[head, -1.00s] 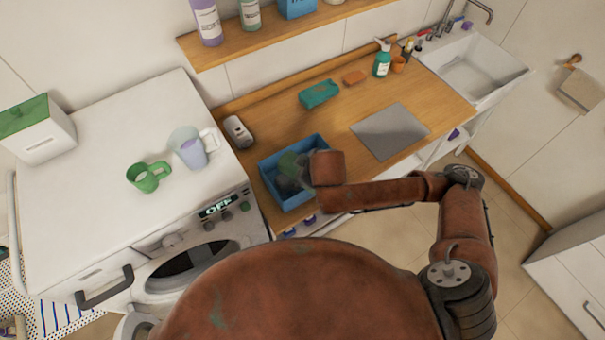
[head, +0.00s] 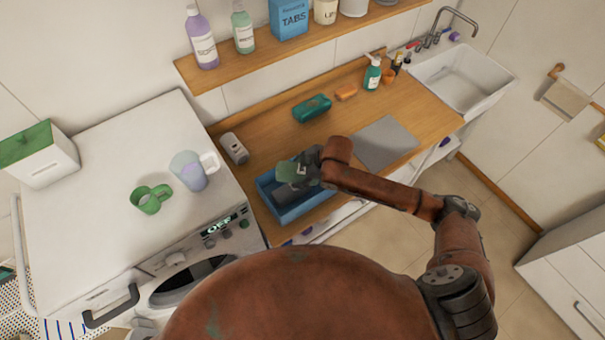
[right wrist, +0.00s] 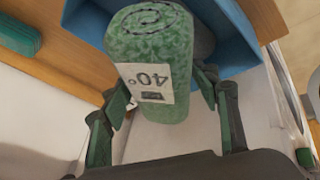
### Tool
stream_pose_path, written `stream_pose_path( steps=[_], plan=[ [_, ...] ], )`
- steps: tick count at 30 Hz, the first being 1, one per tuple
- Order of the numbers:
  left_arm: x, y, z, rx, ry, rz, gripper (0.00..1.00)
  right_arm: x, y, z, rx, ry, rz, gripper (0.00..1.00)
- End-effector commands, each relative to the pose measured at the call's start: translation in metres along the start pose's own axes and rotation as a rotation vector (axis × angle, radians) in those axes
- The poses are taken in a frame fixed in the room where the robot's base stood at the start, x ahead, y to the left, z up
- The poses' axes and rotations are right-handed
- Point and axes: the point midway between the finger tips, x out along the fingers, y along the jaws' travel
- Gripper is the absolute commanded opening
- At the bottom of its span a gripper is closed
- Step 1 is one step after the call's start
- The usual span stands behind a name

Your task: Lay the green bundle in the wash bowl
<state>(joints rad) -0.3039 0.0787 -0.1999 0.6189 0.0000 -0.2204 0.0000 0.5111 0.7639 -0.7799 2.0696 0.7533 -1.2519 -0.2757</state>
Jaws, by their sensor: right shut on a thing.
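The green bundle (head: 287,172) is a speckled roll with a white "40°" label; it also shows large in the right wrist view (right wrist: 165,100). My right gripper (head: 303,168) is shut on it, a finger on each side, and holds it over the blue rectangular tub (head: 312,204) on the counter. The tub also shows behind the bundle in the right wrist view (right wrist: 240,35). A white sink basin (head: 466,82) is at the far right end of the counter. I cannot tell for sure which vessel is the wash bowl. My left gripper is not in view.
A grey item (head: 290,194) lies in the tub. A grey mat (head: 384,143), a teal pack (head: 312,108), an orange bar (head: 346,93) and a green pump bottle (head: 372,75) are on the counter.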

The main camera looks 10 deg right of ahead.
Motion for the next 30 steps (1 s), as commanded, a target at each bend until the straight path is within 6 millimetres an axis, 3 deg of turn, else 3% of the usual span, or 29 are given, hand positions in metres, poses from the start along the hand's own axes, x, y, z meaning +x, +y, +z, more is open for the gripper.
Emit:
stream_pose_path(
  steps=[3, 12, 18, 30],
  plan=[
    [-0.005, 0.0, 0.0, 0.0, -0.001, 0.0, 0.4, 0.016, 0.009, 0.015, 0.003, -0.001, 0.002, 0.25],
    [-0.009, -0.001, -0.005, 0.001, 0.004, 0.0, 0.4, 0.037, 0.018, 0.034, 0.002, 0.0, 0.001, 0.24],
    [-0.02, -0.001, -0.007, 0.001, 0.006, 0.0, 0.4, 0.058, 0.01, 0.042, 0.0, 0.002, 0.001, 0.24],
    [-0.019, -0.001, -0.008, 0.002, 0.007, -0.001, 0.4, 0.064, 0.008, 0.046, -0.001, 0.001, 0.002, 0.24]
  ],
)
